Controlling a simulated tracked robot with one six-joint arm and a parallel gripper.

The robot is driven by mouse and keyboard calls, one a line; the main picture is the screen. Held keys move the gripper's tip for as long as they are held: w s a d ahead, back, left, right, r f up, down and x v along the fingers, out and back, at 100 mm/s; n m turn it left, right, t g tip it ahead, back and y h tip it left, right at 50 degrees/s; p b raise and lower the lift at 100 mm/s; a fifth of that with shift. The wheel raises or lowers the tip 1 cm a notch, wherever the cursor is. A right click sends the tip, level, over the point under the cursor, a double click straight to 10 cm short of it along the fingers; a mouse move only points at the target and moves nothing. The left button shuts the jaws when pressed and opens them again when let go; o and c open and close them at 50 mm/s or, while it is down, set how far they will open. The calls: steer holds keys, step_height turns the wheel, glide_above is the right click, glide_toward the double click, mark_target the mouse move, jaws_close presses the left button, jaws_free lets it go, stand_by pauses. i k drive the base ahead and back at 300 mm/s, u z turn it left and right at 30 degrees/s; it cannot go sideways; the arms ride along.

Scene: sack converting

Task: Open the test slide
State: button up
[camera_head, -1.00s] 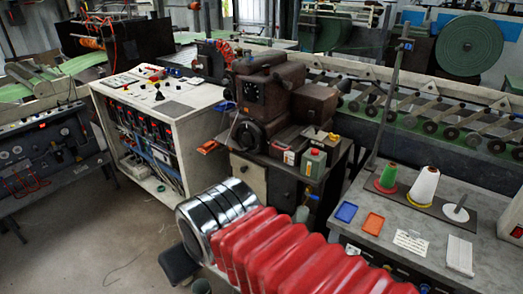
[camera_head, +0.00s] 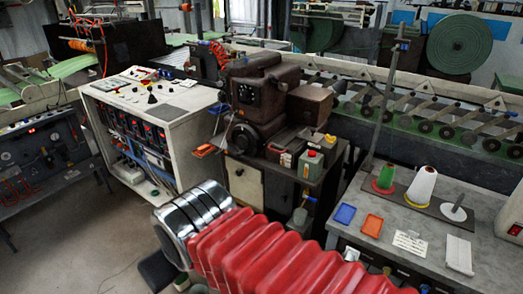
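I cannot pick out the test slide for certain in this view. A pale control cabinet (camera_head: 185,122) stands left of centre, with knobs and buttons on its top and wiring in its open front. A dark panel with gauges and red lights (camera_head: 48,148) is at the far left. My arm, with red bellows and chrome rings, crosses the lower middle. My gripper is not in view, so its state and any contact are hidden.
A brown machine (camera_head: 262,100) stands mid-picture with bottles and boxes on its ledge. A grey table (camera_head: 400,238) at right holds thread cones (camera_head: 421,186), a blue tray (camera_head: 345,214) and an orange tray (camera_head: 372,225). Bare floor shows at lower left.

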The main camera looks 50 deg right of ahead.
mark_target(300, 126)
steer(key=i, duration=0.9)
steer(key=z, duration=0.05)
